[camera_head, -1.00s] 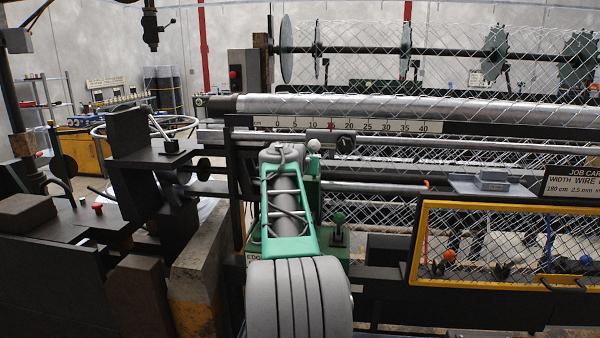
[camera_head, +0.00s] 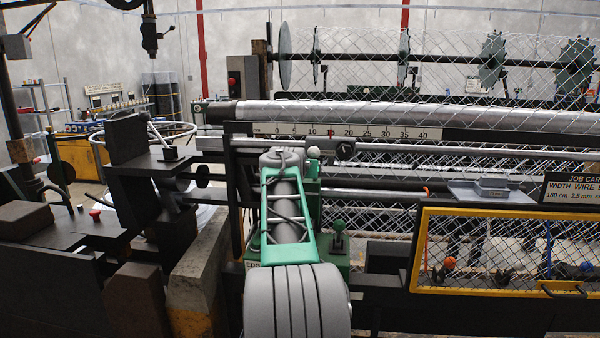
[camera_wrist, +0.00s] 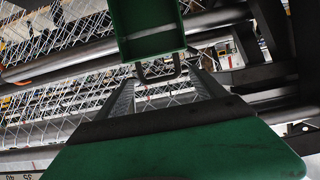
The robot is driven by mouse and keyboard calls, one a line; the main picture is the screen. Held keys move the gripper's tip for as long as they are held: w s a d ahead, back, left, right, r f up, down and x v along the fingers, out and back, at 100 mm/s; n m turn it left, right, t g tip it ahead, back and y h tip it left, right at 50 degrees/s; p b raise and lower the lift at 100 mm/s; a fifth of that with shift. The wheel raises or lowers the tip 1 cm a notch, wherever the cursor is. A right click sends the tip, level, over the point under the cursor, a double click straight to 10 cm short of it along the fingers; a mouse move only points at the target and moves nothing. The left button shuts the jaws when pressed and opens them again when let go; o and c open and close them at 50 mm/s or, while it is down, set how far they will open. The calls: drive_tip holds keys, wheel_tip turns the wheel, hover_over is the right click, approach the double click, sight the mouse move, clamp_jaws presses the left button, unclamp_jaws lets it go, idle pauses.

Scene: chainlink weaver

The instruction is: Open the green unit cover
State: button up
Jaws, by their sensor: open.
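In the wrist view a green box-shaped part, which looks like the green unit cover (camera_wrist: 147,18), is at the top middle. My gripper (camera_wrist: 161,84) is open, with one grey finger on each side of the handle. I cannot tell whether the fingers touch it. In the head view the green unit (camera_head: 335,265) is mostly behind my arm, with a green-knobbed lever at its right. My gripper is hidden there.
A ruler scale (camera_head: 350,131) and long metal rods run across behind the unit. A yellow-framed mesh guard (camera_head: 500,211) stands right, below a grey tray (camera_head: 490,190). Dark machine blocks (camera_head: 135,290) crowd the left. Wire mesh fills the background.

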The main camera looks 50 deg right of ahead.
drive_tip(key=b+v, duration=0.2)
drive_tip(key=v, duration=0.6)
drive_tip(key=shift+b, duration=0.3)
drive_tip(key=shift+w+r, duration=0.1)
